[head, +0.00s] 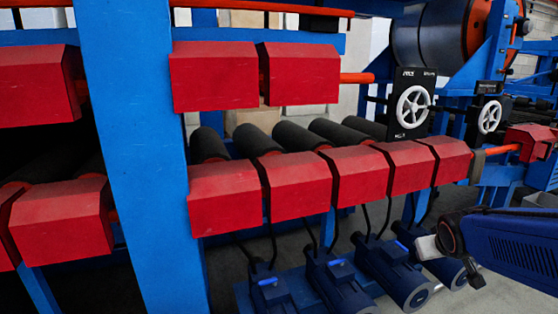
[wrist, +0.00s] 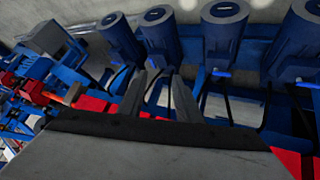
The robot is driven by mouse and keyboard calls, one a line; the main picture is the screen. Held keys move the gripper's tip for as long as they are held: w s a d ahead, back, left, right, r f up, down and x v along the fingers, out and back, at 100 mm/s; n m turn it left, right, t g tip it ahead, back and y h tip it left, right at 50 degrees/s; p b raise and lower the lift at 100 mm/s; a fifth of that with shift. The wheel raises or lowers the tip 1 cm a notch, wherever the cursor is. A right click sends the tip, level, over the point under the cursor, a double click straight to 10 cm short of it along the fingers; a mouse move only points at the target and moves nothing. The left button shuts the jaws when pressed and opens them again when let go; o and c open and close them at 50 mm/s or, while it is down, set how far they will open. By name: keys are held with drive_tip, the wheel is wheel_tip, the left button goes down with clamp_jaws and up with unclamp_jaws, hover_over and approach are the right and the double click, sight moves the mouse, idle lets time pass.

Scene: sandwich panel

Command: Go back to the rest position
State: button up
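My gripper (wrist: 160,88) shows in the wrist view, with two grey fingers standing apart above a dark wrist edge. It is open, and nothing shows between the fingers. Blue cylindrical motors (wrist: 222,30) and thin black cables appear beyond the fingers, and red covers (wrist: 288,158) lie behind the wrist edge. I cannot make out the gripper's fingers in the head view.
A blue upright post (head: 130,150) stands close at left. Red covers (head: 298,185) front a row of black rollers (head: 288,134). Motors (head: 335,283) sit low below them. A white handwheel (head: 412,107) is at right. A blue ribbed body (head: 515,245) fills the lower right.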

drive_tip(key=s+a+g+y, duration=0.1)
drive_tip(key=s+a, duration=0.4)
drive_tip(key=s, duration=0.5)
drive_tip(key=s+a+g+y, duration=0.2)
drive_tip(key=s+a, duration=0.4)
drive_tip(key=s, duration=0.4)
drive_tip(key=shift+a, duration=0.25)
drive_tip(key=shift+s, duration=0.1)
drive_tip(key=shift+c, duration=0.7)
